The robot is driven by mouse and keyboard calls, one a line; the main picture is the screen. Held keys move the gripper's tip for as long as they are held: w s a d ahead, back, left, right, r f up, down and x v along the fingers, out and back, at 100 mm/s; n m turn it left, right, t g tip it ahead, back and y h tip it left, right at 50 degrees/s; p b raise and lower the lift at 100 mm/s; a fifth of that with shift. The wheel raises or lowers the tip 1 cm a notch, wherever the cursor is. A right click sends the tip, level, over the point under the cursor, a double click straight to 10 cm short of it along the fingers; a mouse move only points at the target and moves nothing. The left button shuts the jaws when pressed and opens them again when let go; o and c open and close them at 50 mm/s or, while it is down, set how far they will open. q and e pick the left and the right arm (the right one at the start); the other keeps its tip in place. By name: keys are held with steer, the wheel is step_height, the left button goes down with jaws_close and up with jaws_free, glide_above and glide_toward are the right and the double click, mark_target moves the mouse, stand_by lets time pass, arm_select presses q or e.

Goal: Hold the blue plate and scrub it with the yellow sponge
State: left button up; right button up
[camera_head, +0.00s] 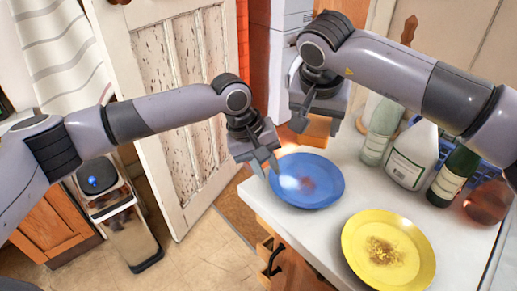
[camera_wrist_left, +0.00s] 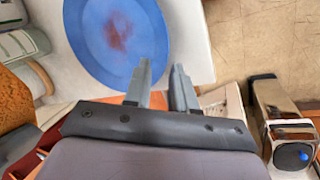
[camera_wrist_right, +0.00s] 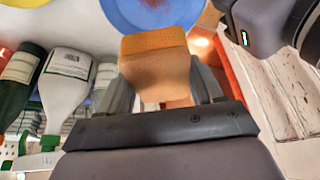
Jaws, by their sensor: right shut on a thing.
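The blue plate (camera_head: 322,180) lies on the white counter near its left corner, with a reddish-brown stain in its middle. It also shows in the left wrist view (camera_wrist_left: 90,52) and partly in the right wrist view (camera_wrist_right: 172,14). My left gripper (camera_head: 262,165) is open at the plate's left rim; its fingers (camera_wrist_left: 162,75) are apart, one overlapping the rim in view. I cannot tell if they touch it. My right gripper (camera_wrist_right: 163,85) is shut on the yellow-orange sponge (camera_wrist_right: 158,62). In the head view the sponge (camera_head: 313,131) is behind the plate, partly hidden by the gripper.
A yellow plate (camera_head: 360,226) with brown dirt stands at the counter's front. A white bottle (camera_head: 411,158), a dark green bottle (camera_head: 453,176) and a pale bottle (camera_head: 379,135) stand behind at right. A bin (camera_head: 128,232) stands on the floor at left.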

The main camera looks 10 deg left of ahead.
arm_select(q)
steer(key=shift+x, duration=2)
steer(key=shift+r, duration=0.1)
jaws_close()
steer(key=shift+a, duration=0.1)
arm_select(e)
step_height(320, 180, down, 5)
steer(key=n+y, duration=0.2)
steer(key=n, duration=0.4)
steer(key=n+g+y, duration=0.1)
steer(key=n, duration=0.2)
glide_toward(303, 178)
steer(key=shift+x, duration=2.45)
